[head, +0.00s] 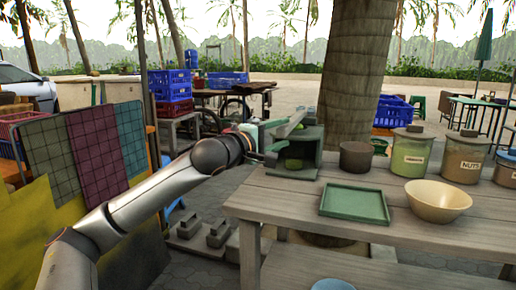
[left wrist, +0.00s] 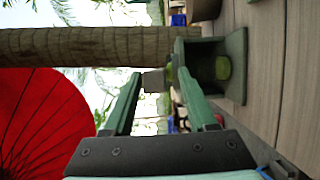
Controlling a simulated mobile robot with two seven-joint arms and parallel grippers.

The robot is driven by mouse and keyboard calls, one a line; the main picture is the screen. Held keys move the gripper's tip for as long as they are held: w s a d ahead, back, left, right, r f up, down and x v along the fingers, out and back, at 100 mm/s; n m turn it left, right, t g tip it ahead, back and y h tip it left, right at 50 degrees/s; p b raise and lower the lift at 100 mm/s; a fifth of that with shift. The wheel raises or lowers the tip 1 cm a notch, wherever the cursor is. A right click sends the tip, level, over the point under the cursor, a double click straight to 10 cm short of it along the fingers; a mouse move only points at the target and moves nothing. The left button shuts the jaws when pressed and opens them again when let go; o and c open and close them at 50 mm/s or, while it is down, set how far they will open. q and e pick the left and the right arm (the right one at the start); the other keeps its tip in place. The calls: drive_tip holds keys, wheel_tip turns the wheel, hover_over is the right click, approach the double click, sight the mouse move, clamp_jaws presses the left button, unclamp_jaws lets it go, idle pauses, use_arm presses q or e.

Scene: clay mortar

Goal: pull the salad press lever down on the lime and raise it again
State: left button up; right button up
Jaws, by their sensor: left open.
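The green salad press (head: 312,142) stands at the left end of the wooden table, with the lime (head: 293,163) inside its opening. In the left wrist view the press (left wrist: 238,45) and the lime (left wrist: 222,68) are at the upper right. The lever (head: 291,122) appears raised at the top of the press. My left gripper (head: 270,132) is beside the upper part of the press. In the left wrist view its green fingers (left wrist: 157,88) are spread, with a grey block, probably the lever end, between or just beyond their tips. I cannot tell whether they touch it. My right gripper is out of view.
On the table are a green tray (head: 354,216), a tan bowl (head: 438,206), a dark round pot (head: 356,157) and lidded jars (head: 411,158). A tree trunk (head: 350,80) rises behind the press. Coloured panels (head: 95,150) stand at the left.

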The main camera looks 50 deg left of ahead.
use_arm(q)
drive_tip(key=shift+s+f, duration=0.2)
drive_tip(key=shift+s, duration=0.15)
drive_tip(key=shift+s+d+r, duration=0.2)
drive_tip(key=shift+s, duration=0.15)
drive_tip(key=s, duration=0.7)
drive_tip(key=shift+d, duration=0.25)
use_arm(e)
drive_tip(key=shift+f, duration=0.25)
use_arm(q)
drive_tip(key=shift+w+f, duration=0.1)
drive_tip(key=shift+f, duration=0.05)
